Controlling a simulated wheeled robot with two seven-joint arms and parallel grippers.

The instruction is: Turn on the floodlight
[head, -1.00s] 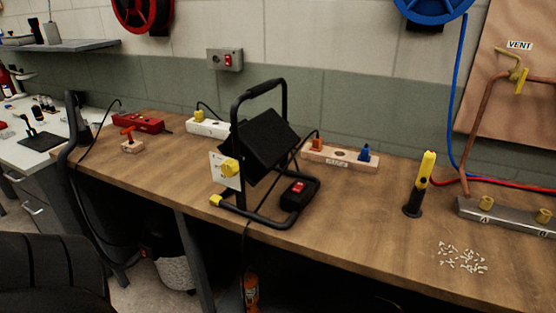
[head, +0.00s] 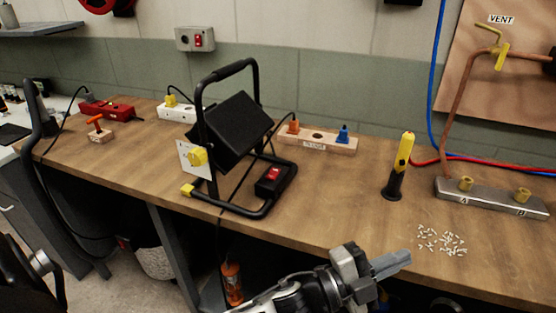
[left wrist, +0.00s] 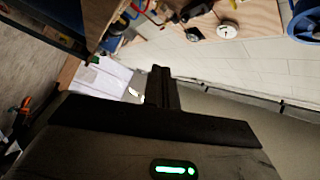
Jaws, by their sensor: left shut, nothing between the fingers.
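The black floodlight (head: 240,130) stands on the wooden bench in a black tubular frame, its lamp head tilted. A black box with a red rocker switch (head: 273,175) sits on the frame's base at the right. A yellow knob (head: 197,157) is on a pale plate at the frame's left side. My left gripper (head: 392,263) is shut and empty, in front of the bench's front edge, to the right of and nearer than the floodlight, not touching it. Its dark fingers also show in the left wrist view (left wrist: 162,88). My right gripper is not in view.
Behind the floodlight are a white power strip (head: 176,111) and a wooden socket block (head: 318,141) with orange and blue plugs. A grey wall box (head: 195,39) has a red switch. A yellow-black tool (head: 398,165) stands upright to the right, near scattered white bits (head: 441,241).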

